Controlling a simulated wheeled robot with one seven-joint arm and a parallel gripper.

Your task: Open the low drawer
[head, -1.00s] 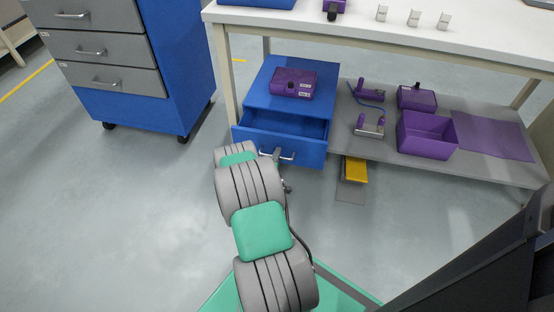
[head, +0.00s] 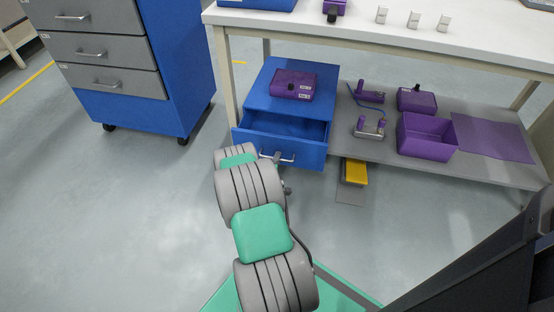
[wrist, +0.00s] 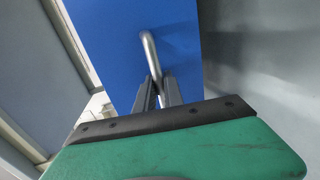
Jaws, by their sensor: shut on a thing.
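The low drawer (head: 310,154) is the blue drawer of the small blue cabinet (head: 257,92) under the white table. It stands partly pulled out, and I can see into its top opening. Its silver handle (head: 288,158) is on the front face. In the wrist view the drawer front (wrist: 115,40) is a blue panel and the bar handle (wrist: 151,55) runs down between my fingers. My gripper (wrist: 160,92) is shut on the handle. In the head view my arm hides most of the gripper.
A purple box (head: 293,84) sits on top of the cabinet. To the right, a grey shelf (head: 385,148) holds a purple bin (head: 427,136) and other purple items. A yellow pedal (head: 355,172) lies on the floor. A taller blue cabinet (head: 185,60) stands left. The floor in front is clear.

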